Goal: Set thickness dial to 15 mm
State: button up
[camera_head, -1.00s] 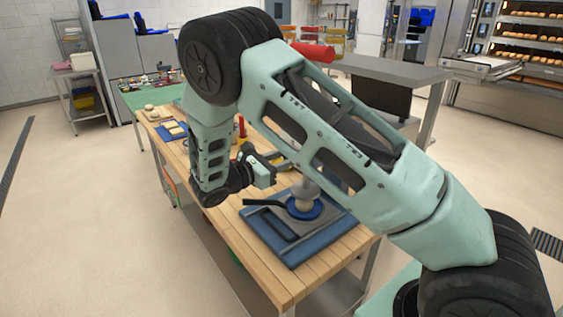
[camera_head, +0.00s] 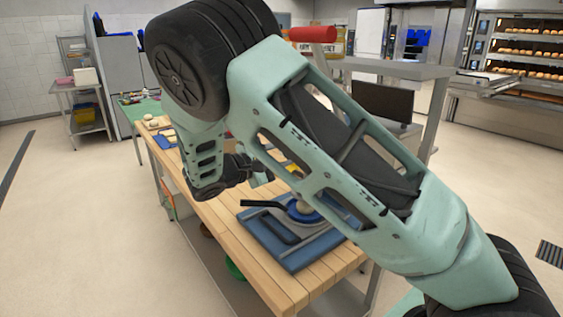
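The device on the workbench has a blue and grey base (camera_head: 290,257) with a round blue plate (camera_head: 291,214) and a black handle (camera_head: 262,204) that sticks out to the left. My gripper (camera_head: 262,178) is left of and behind the plate, mostly hidden by my arm. Only a small part shows, so its opening cannot be told.
The wooden workbench (camera_head: 225,222) has bare planks at its front left. A red cylindrical grip (camera_head: 312,34) shows above my arm. Dough pieces (camera_head: 152,123) lie at the bench's far left. A grey table (camera_head: 380,68) stands behind, and loaded oven racks (camera_head: 530,47) stand at the far right.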

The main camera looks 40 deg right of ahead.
jog(key=shift+m+b, duration=0.35)
jog(key=shift+m, duration=0.25)
jog(key=o, duration=1)
jog(key=a+b, duration=0.1)
jog(key=a, duration=0.4)
jog(key=a+b, duration=0.1)
jog(key=a, duration=0.5)
jog(key=a+b, duration=0.1)
jog(key=a, duration=0.5)
jog(key=shift+s+a+b, duration=0.25)
jog(key=shift+s+b, duration=0.05)
